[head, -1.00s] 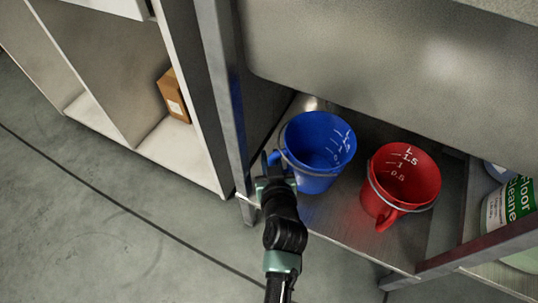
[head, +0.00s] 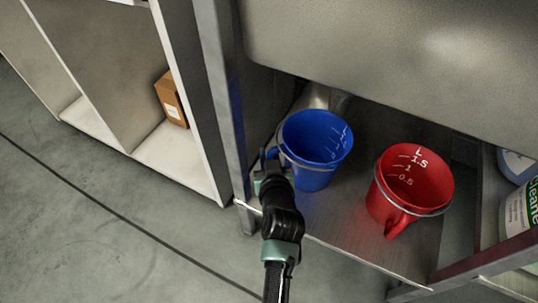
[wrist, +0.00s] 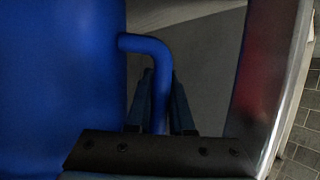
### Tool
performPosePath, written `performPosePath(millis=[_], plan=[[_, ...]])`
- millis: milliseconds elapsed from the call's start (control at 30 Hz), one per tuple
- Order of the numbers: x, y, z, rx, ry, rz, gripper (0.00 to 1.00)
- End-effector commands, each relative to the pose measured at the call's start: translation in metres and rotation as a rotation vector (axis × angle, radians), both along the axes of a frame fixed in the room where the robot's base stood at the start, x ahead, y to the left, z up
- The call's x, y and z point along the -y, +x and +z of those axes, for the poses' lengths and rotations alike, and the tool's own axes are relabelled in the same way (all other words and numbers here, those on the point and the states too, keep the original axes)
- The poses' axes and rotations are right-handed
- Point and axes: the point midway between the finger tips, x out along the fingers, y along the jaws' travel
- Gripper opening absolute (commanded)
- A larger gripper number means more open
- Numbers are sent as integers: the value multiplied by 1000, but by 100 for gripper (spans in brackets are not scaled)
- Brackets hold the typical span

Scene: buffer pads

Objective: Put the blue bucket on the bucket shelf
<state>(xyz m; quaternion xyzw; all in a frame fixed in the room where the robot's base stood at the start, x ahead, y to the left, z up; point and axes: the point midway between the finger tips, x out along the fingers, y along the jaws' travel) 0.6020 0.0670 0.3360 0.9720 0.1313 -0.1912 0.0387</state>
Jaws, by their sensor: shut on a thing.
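The blue bucket (head: 313,144) stands upright, or nearly so, on the metal shelf (head: 340,222) under the sink counter, near its left side. Its inside has white measuring marks. My gripper (head: 270,172) is at the bucket's left front side and is shut on its handle. In the wrist view, the bucket's blue wall (wrist: 60,75) fills the left side, and its curved handle (wrist: 158,80) runs down between my two fingers (wrist: 160,105). I cannot tell whether the bucket's base touches the shelf.
A red bucket (head: 410,185) stands to the right of the blue one. A floor cleaner container (head: 520,210) is at the right edge. A metal post (head: 229,110) is close to my gripper's left. A cardboard box (head: 171,98) sits in the left shelving. The floor is clear.

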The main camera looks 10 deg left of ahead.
Motion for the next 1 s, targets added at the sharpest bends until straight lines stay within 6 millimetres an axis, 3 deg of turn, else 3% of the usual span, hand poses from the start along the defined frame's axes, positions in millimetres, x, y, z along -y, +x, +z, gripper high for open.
performPosePath(millis=[67, 100, 233, 633, 1000], plan=[[0, 0, -2, 2, -1, 0, 0], [0, 0, -2, 0, 0, 0, 26], [0, 0, -2, 0, 0, 0, 49], [1, -3, 3, -2, 0, 0, 50], [17, -62, 31, -3, 1, -2, 50]])
